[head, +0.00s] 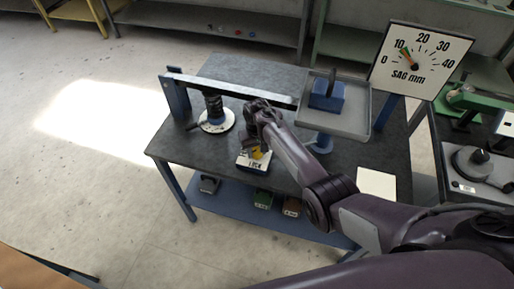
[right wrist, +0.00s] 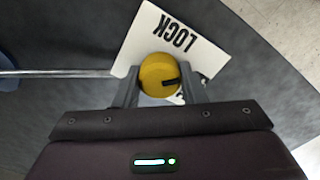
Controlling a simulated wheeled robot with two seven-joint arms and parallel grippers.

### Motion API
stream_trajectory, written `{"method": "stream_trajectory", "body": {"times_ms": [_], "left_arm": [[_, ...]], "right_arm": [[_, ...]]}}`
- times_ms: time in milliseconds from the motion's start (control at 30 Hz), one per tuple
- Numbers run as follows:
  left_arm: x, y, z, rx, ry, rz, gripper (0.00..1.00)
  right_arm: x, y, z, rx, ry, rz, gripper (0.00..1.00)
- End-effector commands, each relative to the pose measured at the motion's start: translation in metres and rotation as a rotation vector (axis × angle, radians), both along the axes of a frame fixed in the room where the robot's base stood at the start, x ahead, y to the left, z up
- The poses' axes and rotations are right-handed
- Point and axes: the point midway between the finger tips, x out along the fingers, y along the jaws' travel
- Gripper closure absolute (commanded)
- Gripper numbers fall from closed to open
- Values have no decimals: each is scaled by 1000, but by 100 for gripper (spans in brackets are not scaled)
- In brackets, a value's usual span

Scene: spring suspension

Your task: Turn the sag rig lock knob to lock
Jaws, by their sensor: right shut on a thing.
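The lock knob (right wrist: 158,74) is yellow and round with a dark pointer mark, on a white plate (right wrist: 140,48) lettered LOCK. In the right wrist view the pointer mark points right, away from the LOCK lettering. In the head view the yellow knob (head: 257,154) shows partly below my right gripper (head: 256,140), on the plate at the table's front. My right gripper, also in the right wrist view (right wrist: 160,92), is shut on the knob, one finger on each side. The sag dial (head: 418,58) has its needle near 10. My left gripper is not in view.
The rig beam (head: 230,88) runs from a blue post to a grey tray (head: 352,118) holding a blue weight (head: 327,95). A dark spring on a white disc (head: 217,121) stands left of the knob. A pale sheet (head: 376,184) lies at the right.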

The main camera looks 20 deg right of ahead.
Motion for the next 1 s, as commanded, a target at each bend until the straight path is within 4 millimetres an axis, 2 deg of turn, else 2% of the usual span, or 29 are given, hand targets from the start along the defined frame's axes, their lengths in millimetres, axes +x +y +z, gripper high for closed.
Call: {"method": "stream_trajectory", "body": {"times_ms": [600,1000], "left_arm": [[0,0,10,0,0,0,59],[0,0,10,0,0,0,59]], "right_arm": [[2,0,2,0,-5,550,85],[1,1,2,0,-5,739,85]]}}
